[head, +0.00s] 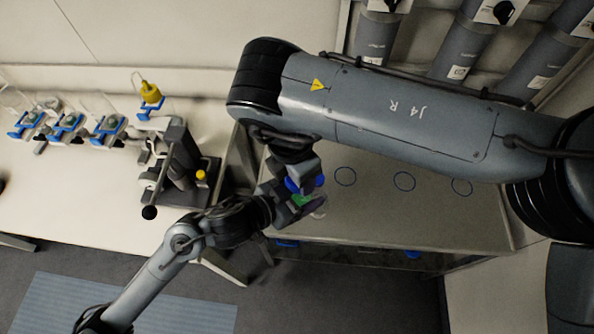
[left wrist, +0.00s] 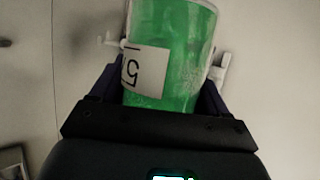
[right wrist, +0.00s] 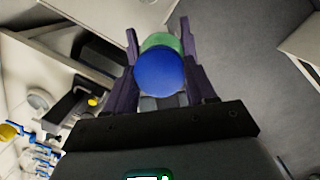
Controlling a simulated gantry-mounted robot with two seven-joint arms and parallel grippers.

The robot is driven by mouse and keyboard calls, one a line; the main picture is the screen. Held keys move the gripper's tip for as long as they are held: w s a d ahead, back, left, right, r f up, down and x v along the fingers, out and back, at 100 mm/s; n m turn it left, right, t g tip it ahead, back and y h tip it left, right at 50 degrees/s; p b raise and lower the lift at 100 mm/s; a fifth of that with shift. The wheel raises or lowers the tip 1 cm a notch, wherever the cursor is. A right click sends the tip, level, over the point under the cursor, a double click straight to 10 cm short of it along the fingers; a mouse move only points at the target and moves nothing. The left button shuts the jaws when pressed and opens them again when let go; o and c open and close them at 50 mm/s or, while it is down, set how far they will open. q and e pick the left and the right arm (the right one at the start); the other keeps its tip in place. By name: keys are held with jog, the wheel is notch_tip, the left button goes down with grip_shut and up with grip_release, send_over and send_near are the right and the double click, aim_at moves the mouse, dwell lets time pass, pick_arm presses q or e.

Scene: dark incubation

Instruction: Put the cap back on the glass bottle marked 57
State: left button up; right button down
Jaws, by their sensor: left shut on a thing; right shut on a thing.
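The glass bottle (left wrist: 170,30) holds green content and bears a white label (left wrist: 146,70) on which a 5 shows; the rest of the number is not readable. My left gripper (head: 293,207) is shut on the bottle, which shows as a small green patch (head: 301,200) in the head view. My right gripper (head: 298,178) is shut on the round blue cap (right wrist: 158,73). In the right wrist view the cap lies in front of the green bottle (right wrist: 161,41), close to it. I cannot tell whether cap and bottle touch, as the grippers hide the joint.
A bench with blue ring marks (head: 404,181) lies right of the grippers. On the left table stand several blue-clamped flasks (head: 68,122) and a dark stand with a black knob (head: 149,212). Grey cylinders (head: 375,38) stand at the back.

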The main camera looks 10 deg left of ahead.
jog(key=shift+s+f, duration=0.25)
jog(key=shift+f, duration=0.1)
jog(key=c, duration=0.7)
grip_release()
jog(key=shift+r, duration=0.1)
jog(key=shift+w+r, duration=0.15)
jog(key=shift+w, duration=0.05)
jog(key=shift+s+a+r, duration=0.1)
jog(key=shift+s+r, duration=0.05)
jog(key=shift+r, duration=1.85)
jog(key=c, duration=0.9)
jog(key=shift+o, duration=0.2)
